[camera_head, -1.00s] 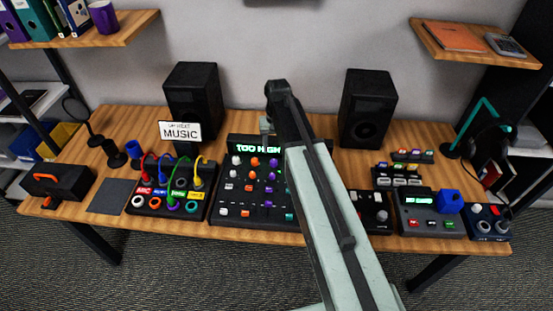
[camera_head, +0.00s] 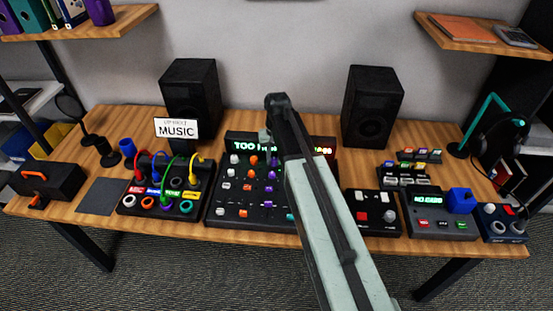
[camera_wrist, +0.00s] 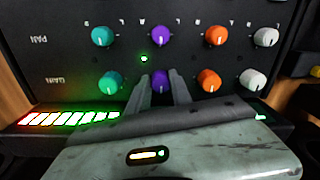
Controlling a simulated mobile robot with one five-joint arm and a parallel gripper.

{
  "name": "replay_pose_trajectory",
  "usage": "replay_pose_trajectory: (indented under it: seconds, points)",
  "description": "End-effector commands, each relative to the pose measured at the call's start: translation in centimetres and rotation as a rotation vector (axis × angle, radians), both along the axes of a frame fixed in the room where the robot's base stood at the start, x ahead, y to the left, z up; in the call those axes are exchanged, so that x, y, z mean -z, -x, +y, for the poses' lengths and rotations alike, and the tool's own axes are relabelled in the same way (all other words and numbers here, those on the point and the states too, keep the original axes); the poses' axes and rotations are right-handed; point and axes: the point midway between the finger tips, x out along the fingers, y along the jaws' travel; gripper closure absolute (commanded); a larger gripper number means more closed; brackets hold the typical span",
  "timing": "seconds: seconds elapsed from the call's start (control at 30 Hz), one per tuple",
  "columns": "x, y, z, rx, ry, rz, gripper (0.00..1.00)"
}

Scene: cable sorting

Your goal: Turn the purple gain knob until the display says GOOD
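The purple gain knob (camera_wrist: 160,82) is in the lower knob row of the mixer (camera_wrist: 200,62) in the wrist view, beside the upside-down GAIN label. My gripper (camera_wrist: 161,80) has its two dark fingers apart, one on each side of this knob; whether they touch it I cannot tell. A second purple knob (camera_wrist: 160,36) is in the PAN row. In the head view my gripper (camera_head: 268,136) is over the back of the mixer (camera_head: 225,205). The green display (camera_head: 246,146) reads "TOO", with the rest of the word hidden behind my gripper.
Teal (camera_wrist: 108,82) and orange (camera_wrist: 209,81) gain knobs flank the purple one closely. A lit bar meter (camera_wrist: 75,118) lies beside the row. Speakers (camera_head: 190,97) (camera_head: 371,107) stand behind. A cable box (camera_head: 160,190) and a switch box (camera_head: 372,210) sit beside the mixer.

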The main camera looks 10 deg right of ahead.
Motion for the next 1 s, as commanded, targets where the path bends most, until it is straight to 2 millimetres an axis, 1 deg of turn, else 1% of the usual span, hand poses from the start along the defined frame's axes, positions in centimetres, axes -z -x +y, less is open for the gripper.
replay_pose_trajectory:
  seconds: [0.17,0.27,0.4,0.5,0.6,0.83,0.87,0.9,0.93,1.0]
  points:
    - [0.00,-0.02,-0.02,-0.019,-0.001,0.000,1.00]
    - [0.00,-0.06,-0.05,-0.116,-0.001,0.000,1.00]
    - [0.00,-0.07,-0.10,-0.297,-0.001,0.001,1.00]
    - [0.00,-0.08,-0.12,-0.384,-0.001,0.000,1.00]
    - [0.00,-0.07,-0.12,-0.418,-0.001,0.000,1.00]
    - [0.00,-0.06,-0.13,-0.419,-0.002,0.000,1.00]
    - [0.00,-0.06,-0.13,-0.419,-0.002,0.000,0.71]
    - [0.00,-0.06,-0.13,-0.419,-0.002,0.000,0.60]
    - [0.01,-0.06,-0.14,-0.418,-0.002,0.000,0.52]
    - [0.01,-0.06,-0.16,-0.418,-0.002,0.000,0.52]
